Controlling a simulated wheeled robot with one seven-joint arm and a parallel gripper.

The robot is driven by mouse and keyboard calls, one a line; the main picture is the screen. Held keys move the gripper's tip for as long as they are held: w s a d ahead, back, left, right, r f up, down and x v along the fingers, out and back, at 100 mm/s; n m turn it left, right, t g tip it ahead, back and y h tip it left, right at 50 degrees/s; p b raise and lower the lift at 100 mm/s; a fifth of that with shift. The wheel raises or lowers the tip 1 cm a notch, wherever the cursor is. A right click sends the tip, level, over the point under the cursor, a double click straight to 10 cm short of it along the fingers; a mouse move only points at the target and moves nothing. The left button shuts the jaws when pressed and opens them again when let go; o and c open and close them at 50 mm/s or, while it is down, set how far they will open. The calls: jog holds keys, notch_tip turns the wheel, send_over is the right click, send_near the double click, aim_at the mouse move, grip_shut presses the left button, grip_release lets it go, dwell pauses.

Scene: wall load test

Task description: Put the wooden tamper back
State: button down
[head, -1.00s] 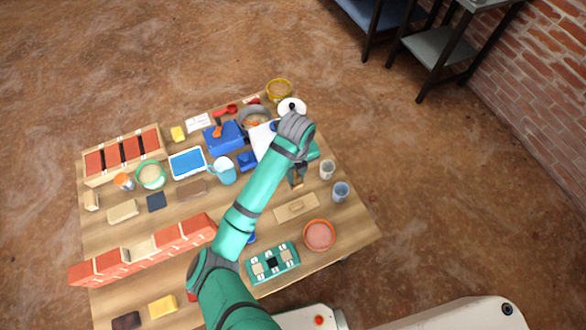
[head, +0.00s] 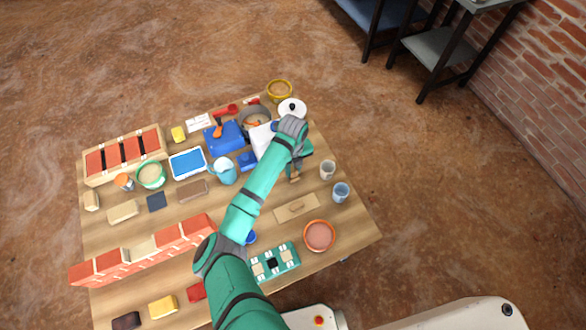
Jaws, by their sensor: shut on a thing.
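My gripper (head: 297,168) is at the right part of the table, mostly hidden under my wrist. It is shut on a small tan wooden piece, seemingly the wooden tamper (head: 295,179), whose lower end shows just below the jaws. Whether the tamper touches the table is too small to tell. A flat wooden board with a raised handle-like piece (head: 296,208) lies below it in the picture, apart from the tamper.
A beige cup (head: 327,170) and a blue cup (head: 341,192) stand close to the right. An orange bowl (head: 319,236) and a green panel (head: 275,262) are nearer me. A low brick wall (head: 140,254) stands at left. Blue boxes and a pot (head: 255,117) crowd the back.

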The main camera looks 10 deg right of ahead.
jog(key=c, duration=1.5)
grip_release()
jog(key=shift+f, duration=0.1)
jog(key=shift+c, duration=0.2)
